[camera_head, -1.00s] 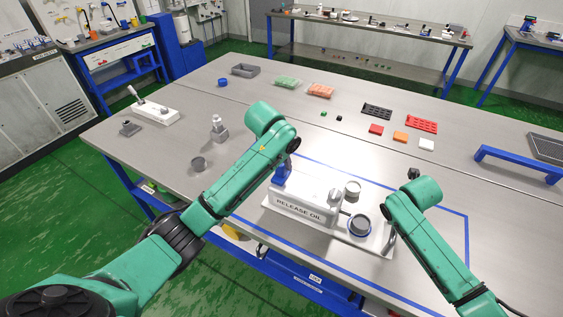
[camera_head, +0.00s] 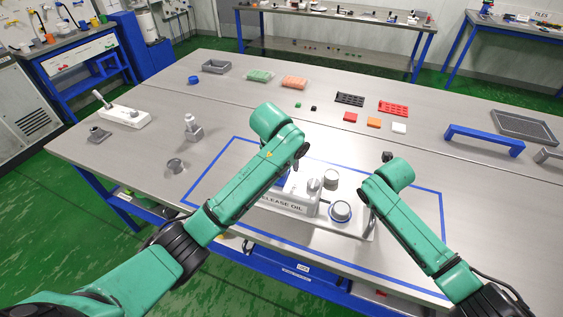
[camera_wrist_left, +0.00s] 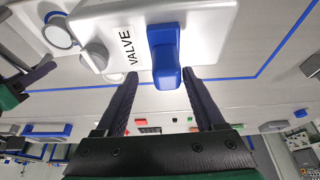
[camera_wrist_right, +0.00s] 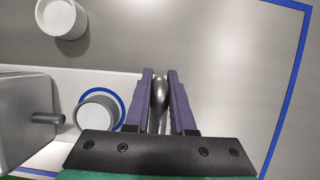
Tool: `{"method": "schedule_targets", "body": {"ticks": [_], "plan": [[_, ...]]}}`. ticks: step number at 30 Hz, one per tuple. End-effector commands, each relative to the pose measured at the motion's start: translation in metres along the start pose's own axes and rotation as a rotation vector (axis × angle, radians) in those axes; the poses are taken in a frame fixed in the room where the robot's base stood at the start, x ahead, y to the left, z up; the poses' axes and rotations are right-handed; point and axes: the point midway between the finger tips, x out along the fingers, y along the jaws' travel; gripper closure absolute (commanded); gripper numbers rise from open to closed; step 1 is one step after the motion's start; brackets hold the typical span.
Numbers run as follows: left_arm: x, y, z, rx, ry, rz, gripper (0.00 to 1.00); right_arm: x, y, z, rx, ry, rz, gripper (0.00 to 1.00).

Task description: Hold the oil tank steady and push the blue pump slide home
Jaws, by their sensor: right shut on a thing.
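The white oil tank (camera_head: 290,203), labelled RELEASE OIL, stands inside the blue tape outline; my left arm covers part of it. The blue pump slide (camera_wrist_left: 165,50) sticks out from the tank's white top beside the VALVE label. My left gripper (camera_wrist_left: 162,76) is open, its fingers on either side of the slide's outer end with gaps showing. In the head view the slide (camera_head: 283,183) is mostly hidden behind my left arm. My right gripper (camera_wrist_right: 159,75) is shut on an upright metal handle (camera_wrist_right: 159,95) at the base plate's right end.
A grey cup (camera_wrist_right: 98,112) sits on a blue ring near the tank's spout (camera_wrist_right: 48,118). Another round container (camera_head: 331,177) stands behind the tank. A small metal cup (camera_head: 175,166) and a valve-like part (camera_head: 193,128) lie left.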

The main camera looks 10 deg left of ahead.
Motion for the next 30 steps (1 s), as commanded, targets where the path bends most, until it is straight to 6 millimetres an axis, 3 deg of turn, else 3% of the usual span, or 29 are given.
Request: {"method": "schedule_targets", "body": {"ticks": [10,14,21,30], "plan": [[-0.009,-0.002,0.0,-0.002,0.0,-0.004,0.3,0.0,-0.001,0.0,0.003,0.0,0.0,1.0],[-0.037,-0.001,-0.001,-0.001,0.003,-0.002,0.3,0.0,-0.002,0.0,0.004,0.0,-0.001,1.0],[-0.103,-0.004,-0.004,0.002,0.015,-0.009,0.3,0.0,-0.002,0.001,0.004,0.0,-0.003,1.0],[-0.12,-0.001,0.0,0.0,-0.002,-0.005,0.3,0.0,-0.002,0.001,0.004,0.0,-0.004,1.0]]}}
